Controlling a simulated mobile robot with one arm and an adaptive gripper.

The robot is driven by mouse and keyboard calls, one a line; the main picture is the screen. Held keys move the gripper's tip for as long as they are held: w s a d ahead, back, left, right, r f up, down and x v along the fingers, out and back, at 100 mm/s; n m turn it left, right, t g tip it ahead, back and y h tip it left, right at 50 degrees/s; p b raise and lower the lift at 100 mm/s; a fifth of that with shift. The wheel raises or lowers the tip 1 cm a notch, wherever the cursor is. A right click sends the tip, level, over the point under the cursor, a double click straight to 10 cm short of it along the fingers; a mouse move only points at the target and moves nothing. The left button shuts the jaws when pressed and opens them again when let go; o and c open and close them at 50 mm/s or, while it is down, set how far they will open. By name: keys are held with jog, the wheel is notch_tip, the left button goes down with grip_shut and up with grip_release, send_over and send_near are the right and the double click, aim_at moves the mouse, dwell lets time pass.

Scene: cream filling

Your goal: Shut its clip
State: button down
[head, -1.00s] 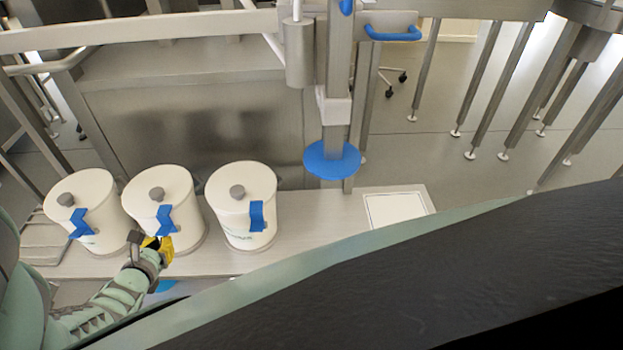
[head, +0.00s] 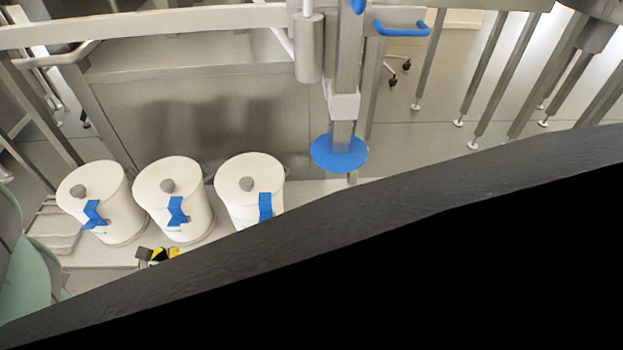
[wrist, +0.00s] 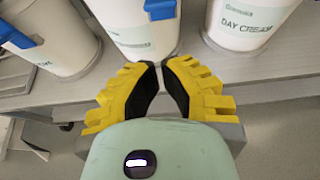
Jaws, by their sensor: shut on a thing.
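Three white lidded tubs stand in a row, each with a blue clip at its front. The middle tub (head: 172,192) has a bent clip (head: 177,210) that stands out from the wall; this clip also shows at the top edge of the wrist view (wrist: 160,9). The left tub's clip (head: 93,214) is bent in a similar way. The right tub's clip (head: 265,206) looks straight and flat. My gripper (head: 158,254) is in front of and below the middle clip, apart from it. In the wrist view its yellow fingers (wrist: 161,65) almost meet; I cannot make out anything between them.
The tubs stand on a pale bench (head: 110,254). A blue disc (head: 339,153) on a steel column hangs to the right of the tubs. A steel cabinet (head: 220,125) stands behind. The wrist view shows "DAY CREAM" on the right tub (wrist: 245,25). My dark body covers the lower right of the head view.

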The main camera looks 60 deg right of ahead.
jog(key=p+v, duration=0.1)
jog(key=v, duration=0.1)
jog(key=r+p+v, duration=0.1)
jog(key=p+v, duration=0.1)
jog(key=v, duration=0.1)
jog(key=shift+w+d+r, duration=0.1)
jog(key=shift+w+d, duration=0.05)
jog(key=shift+d, duration=0.05)
dwell(0.4)
